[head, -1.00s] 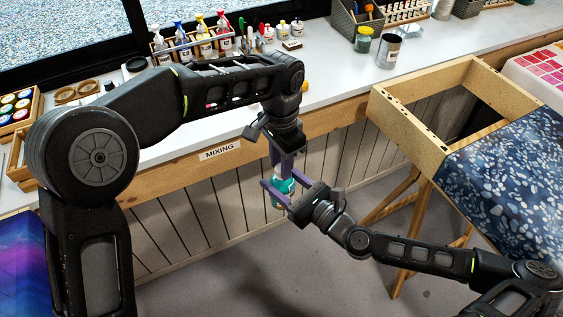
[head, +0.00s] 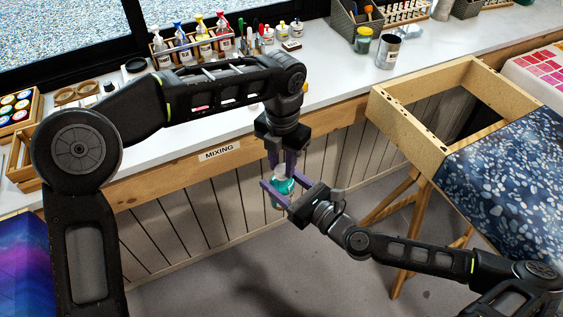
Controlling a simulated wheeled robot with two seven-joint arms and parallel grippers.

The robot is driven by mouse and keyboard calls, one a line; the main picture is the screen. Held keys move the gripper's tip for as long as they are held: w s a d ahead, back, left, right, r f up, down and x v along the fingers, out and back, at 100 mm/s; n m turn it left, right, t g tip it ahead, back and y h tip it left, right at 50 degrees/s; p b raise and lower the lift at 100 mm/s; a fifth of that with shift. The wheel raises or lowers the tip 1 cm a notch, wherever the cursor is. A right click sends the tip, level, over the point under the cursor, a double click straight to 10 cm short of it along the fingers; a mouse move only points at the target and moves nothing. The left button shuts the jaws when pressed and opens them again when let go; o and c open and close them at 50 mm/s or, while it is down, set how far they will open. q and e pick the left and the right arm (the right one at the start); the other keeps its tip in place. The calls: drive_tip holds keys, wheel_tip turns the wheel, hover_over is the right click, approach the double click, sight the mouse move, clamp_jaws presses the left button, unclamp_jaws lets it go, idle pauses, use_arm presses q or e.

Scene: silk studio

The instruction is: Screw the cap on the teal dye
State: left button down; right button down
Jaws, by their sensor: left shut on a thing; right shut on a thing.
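The teal dye bottle (head: 284,187) is held upright in the air in front of the bench, between the purple fingers of my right gripper (head: 276,190), which is shut on it from the right. My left gripper (head: 282,168) points down from directly above, its purple fingers shut on a small white cap (head: 281,170) at the bottle's top. The cap is mostly hidden by the fingers. I cannot tell how deep the cap sits on the neck.
The white bench (head: 215,119) with its wooden front edge and MIXING label (head: 219,152) runs behind the grippers. Pump bottles (head: 201,35) stand in a wooden rack at the back. A tin can (head: 389,51) stands farther right. A wooden frame (head: 406,122) with dark speckled cloth (head: 510,165) is at right.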

use_arm(q)
drive_tip(key=shift+m, duration=0.5)
drive_tip(key=c, duration=1.1)
unclamp_jaws()
drive_tip(key=shift+r, duration=0.1)
drive_tip(key=shift+r, duration=2.2)
drive_tip(key=shift+c, duration=0.3)
